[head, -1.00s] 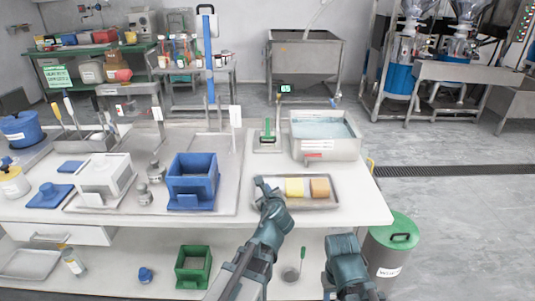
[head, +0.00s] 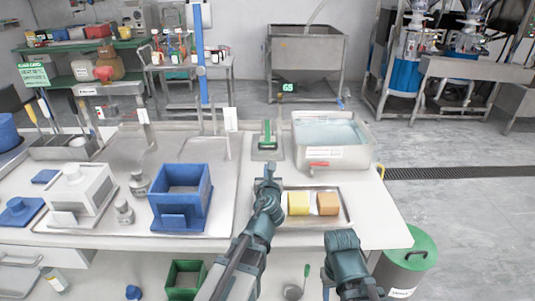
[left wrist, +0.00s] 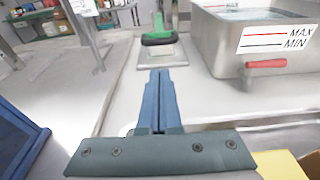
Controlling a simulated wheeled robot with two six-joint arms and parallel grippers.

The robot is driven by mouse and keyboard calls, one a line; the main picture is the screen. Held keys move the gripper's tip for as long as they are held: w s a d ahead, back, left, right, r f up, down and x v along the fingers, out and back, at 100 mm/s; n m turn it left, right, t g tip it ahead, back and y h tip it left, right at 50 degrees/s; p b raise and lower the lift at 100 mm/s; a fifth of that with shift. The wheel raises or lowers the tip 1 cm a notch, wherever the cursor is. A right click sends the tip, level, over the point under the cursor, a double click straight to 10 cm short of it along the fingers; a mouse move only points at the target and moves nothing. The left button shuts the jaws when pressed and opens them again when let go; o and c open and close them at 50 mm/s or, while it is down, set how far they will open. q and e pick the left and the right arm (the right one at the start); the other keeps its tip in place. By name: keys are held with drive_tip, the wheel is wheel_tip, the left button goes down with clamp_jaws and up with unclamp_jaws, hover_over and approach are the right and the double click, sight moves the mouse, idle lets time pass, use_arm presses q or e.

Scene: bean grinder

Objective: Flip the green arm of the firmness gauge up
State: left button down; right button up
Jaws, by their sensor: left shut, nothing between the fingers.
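The firmness gauge (head: 267,154) stands on the table left of the water tub. Its green arm (head: 267,134) has a crossbar at its near end, low over the gauge's pale base. The green arm also shows at the top of the left wrist view (left wrist: 159,38), beyond my fingertips. My left gripper (head: 271,170) is shut and empty, just in front of the gauge and apart from it. Its closed fingers (left wrist: 160,75) point at the gauge in the left wrist view. Part of my right arm shows at the lower right of the head view, but its fingers cannot be made out.
The water tub (head: 332,155) with a red tap is close on the right. A metal tray (head: 342,217) holds a yellow and a brown block. A blue open box (head: 181,197) stands to the left.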

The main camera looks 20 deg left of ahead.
idle(0.3)
use_arm(q)
drive_tip(key=b+x, duration=0.1)
drive_tip(key=x, duration=0.9)
drive_tip(key=shift+b, duration=0.35)
